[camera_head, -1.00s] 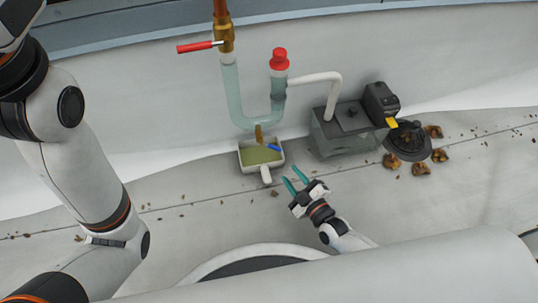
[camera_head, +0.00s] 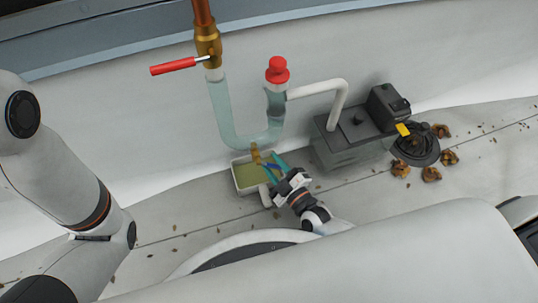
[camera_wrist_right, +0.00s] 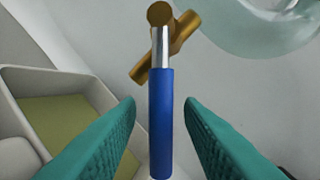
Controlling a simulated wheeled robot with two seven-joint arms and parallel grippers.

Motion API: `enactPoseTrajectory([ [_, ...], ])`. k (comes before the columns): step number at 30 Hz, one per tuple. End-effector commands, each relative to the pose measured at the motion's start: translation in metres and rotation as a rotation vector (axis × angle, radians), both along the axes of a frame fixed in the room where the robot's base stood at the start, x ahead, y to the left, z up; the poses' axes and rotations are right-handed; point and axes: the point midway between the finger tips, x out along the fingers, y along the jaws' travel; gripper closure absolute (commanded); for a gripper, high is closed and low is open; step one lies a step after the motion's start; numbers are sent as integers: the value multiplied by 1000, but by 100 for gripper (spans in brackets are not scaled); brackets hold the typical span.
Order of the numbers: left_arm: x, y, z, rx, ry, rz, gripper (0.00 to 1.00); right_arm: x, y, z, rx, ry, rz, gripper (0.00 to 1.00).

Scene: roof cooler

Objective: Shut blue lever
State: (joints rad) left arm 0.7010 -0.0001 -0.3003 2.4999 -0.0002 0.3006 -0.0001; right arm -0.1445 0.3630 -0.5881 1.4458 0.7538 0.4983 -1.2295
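The blue lever (camera_wrist_right: 161,120) stands out from a small brass valve (camera_wrist_right: 185,32) in the right wrist view. In the head view the brass valve (camera_head: 255,153) hangs under the clear U-shaped pipe (camera_head: 232,128), and the lever is mostly hidden by my right gripper. My right gripper (camera_wrist_right: 160,110) is open, with one teal finger on each side of the lever and a gap to both. In the head view my right gripper (camera_head: 272,169) is at the tray below the pipe. My left arm shows at the left, but its gripper is out of the picture.
A tray (camera_head: 236,180) with greenish liquid sits under the valve. A red-handled valve (camera_head: 172,67) and a red cap (camera_head: 277,70) are on the pipework above. A grey pump box (camera_head: 345,150), a dark drain strainer (camera_head: 415,150) and brown leaves (camera_head: 432,174) lie to the right.

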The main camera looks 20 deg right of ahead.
Motion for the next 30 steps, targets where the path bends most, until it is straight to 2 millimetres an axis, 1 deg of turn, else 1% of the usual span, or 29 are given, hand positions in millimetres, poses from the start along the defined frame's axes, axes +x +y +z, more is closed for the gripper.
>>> enactPoseTrajectory([
  [9,0,0,0,1,0,0,66,0,1,0,1,1,-1,66],
  [10,0,0,-1,1,0,0,66,0,1,0,1,1,-1,68],
  [16,0,0,-1,1,0,-1,66,0,1,0,1,0,0,100],
  [25,0,0,1,0,0,0,66,0,0,1,-3,0,0,100],
  [30,0,0,11,0,1,0,66,0,-11,5,-39,0,0,100],
])
